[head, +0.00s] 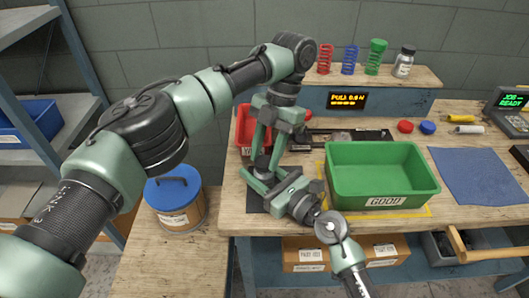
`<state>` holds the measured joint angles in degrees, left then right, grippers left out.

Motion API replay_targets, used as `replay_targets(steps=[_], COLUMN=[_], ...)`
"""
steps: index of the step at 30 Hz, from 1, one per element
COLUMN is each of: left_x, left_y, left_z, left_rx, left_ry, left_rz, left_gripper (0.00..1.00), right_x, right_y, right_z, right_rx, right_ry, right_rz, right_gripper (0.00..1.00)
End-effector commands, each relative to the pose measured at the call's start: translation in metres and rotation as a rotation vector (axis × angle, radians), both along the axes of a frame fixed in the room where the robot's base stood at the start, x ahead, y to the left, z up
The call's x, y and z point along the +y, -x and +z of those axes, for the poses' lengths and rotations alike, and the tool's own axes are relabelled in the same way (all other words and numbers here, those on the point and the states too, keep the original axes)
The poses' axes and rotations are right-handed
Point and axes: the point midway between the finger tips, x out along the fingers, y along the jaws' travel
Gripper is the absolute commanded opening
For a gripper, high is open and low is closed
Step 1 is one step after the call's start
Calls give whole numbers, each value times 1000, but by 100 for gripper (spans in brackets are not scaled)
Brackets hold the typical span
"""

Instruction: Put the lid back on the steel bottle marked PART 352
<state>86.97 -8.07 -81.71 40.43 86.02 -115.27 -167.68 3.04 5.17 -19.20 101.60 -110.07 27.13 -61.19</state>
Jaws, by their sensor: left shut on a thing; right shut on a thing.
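My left gripper (264,148) points down over the left part of the bench, shut on a small dark piece that looks like the lid (262,160). My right gripper (262,174) reaches in from the lower right, just below it, shut on what looks like the steel bottle. The bottle is almost wholly hidden by the fingers, and no PART 352 mark can be read. The two grippers are very close together. I cannot tell whether lid and bottle touch.
A green GOOD bin (382,204) stands right of the grippers, a red bin (246,130) behind them. A capped bottle (404,62) and coloured springs (350,60) stand on the back shelf. A blue cloth (484,176) lies at right. A blue-lidded drum (174,204) stands at left.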

Motion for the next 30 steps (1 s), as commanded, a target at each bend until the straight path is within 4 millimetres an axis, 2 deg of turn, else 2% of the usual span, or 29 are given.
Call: replay_targets(steps=[3,11,12,13,14,23,30], left_x=[1,1,1,1,1,0,1], left_y=[-2,-2,-2,-2,-2,-1,-2], left_z=[0,0,0,0,0,2,31], left_rx=[-4,-4,-5,-4,-4,-2,-6], left_ry=[-2,-1,0,-1,0,1,-1], left_rz=[-49,-50,-49,-49,-50,-51,-50], left_gripper=[0,0,48,56,59,59,59], right_x=[1,1,1,1,1,1,0], right_y=[1,1,1,1,1,0,0], right_z=[0,0,0,0,0,1,0], right_rx=[0,0,1,1,1,0,0], right_ry=[-1,-1,-1,-1,-1,-1,-1], right_rz=[2,3,3,3,3,2,1], right_gripper=[0,0,0,0,0,0,0])
